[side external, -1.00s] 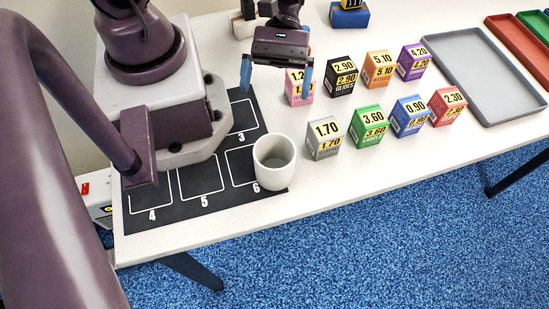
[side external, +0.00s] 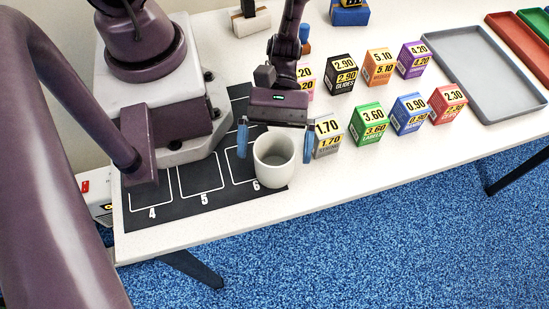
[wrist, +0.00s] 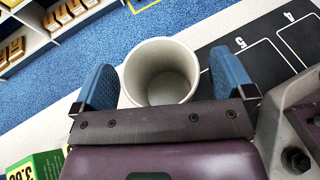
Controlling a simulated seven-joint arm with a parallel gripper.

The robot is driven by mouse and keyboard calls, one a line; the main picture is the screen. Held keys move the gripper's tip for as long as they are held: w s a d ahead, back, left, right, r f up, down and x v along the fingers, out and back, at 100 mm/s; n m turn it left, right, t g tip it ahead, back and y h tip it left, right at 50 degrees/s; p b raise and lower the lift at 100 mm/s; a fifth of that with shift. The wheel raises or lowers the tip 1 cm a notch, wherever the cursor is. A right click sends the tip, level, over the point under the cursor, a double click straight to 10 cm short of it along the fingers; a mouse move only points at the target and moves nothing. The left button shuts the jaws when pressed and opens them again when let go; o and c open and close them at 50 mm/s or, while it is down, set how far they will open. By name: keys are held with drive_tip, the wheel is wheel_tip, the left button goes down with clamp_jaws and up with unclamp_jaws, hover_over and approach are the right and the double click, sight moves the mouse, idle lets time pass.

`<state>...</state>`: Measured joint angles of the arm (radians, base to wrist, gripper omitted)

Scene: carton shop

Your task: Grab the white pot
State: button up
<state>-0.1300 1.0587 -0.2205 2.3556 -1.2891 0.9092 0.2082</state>
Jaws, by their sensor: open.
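The white pot (side external: 274,172) stands upright on the corner of the black numbered mat, by the number 6, near the table's front edge. Its open top faces up and it looks empty inside. My gripper (side external: 274,143) is open with blue fingers spread wide, just behind and above the pot in the side view. In the wrist view the pot (wrist: 161,75) shows between and beyond the two fingertips of my gripper (wrist: 165,80). No contact with the pot is clear.
Small priced cartons stand to the right, the grey 1.70 carton (side external: 327,137) close to my right finger. The black mat (side external: 160,222) lies left of the pot. A grey tray (side external: 477,75) is at the far right. Beyond the front edge is blue floor (side external: 400,230).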

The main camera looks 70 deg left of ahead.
drive_tip(key=shift+s+d+f, duration=0.15)
drive_tip(key=shift+d+f, duration=0.05)
drive_tip(key=shift+d, duration=0.2)
drive_tip(key=shift+c, duration=0.2)
drive_tip(key=c, duration=1)
drive_tip(key=shift+r, duration=0.2)
